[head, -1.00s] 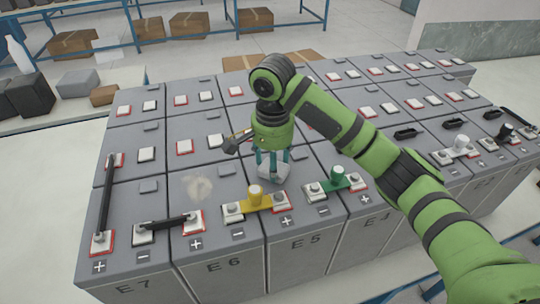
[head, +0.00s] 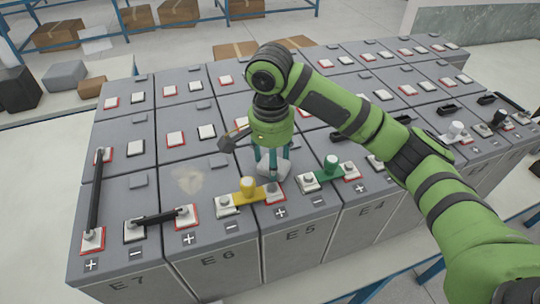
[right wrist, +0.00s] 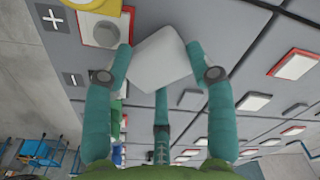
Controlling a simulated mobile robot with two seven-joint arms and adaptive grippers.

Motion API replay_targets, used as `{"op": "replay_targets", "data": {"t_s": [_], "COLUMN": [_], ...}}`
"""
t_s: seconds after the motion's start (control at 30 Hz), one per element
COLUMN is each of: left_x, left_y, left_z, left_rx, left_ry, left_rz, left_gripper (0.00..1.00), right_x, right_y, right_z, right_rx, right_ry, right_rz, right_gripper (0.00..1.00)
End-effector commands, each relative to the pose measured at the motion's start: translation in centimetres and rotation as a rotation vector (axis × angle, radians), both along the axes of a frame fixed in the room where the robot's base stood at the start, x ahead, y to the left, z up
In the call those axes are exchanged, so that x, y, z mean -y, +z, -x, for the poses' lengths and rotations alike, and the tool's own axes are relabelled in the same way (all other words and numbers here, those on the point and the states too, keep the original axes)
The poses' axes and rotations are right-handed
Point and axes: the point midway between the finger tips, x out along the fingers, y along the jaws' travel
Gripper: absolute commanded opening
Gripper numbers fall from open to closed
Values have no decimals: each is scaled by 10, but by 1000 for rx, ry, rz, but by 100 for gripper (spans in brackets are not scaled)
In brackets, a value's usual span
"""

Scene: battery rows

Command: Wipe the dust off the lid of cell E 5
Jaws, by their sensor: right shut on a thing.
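Cell E 5 (head: 300,246) stands in the front row, its label on its front face. My right gripper (head: 272,166) points down over its lid, shut on a whitish block-like wiping pad (head: 279,172). The pad also shows between the fingers in the right wrist view (right wrist: 160,58). It is low over the lid, behind the terminals; I cannot tell whether it touches. I see no dust on the visible part of the E 5 lid; the part under the pad is hidden. A pale dust patch (head: 188,180) lies on the lid of cell E 6 (head: 215,262). My left gripper is out of view.
A yellow link (head: 248,190) joins E 6 and E 5, and a green link (head: 331,170) joins E 5 and E 4. Black bars (head: 160,220) join terminals at the left. Raised terminals cover the rows behind. Shelving with boxes (head: 170,12) stands at the back.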

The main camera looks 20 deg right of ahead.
Motion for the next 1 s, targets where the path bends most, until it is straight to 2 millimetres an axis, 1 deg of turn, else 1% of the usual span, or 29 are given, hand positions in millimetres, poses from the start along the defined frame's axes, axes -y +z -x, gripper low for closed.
{"op": "replay_targets", "data": {"t_s": [0.03,0.2,0.4,0.53,0.83,1.0], "left_x": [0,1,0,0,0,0], "left_y": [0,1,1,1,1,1], "left_z": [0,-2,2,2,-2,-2], "left_rx": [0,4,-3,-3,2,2], "left_ry": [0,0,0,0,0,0], "left_rz": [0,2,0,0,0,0], "left_gripper": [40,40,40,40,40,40], "right_x": [-4,-4,-3,-3,-3,-3], "right_y": [7,26,45,49,52,66], "right_z": [3,1,0,0,0,-1], "right_rx": [-6,1,3,2,4,7], "right_ry": [12,10,9,8,8,7], "right_rz": [-7,-10,-12,-13,-13,-13], "right_gripper": [9,9,9,9,9,9]}}
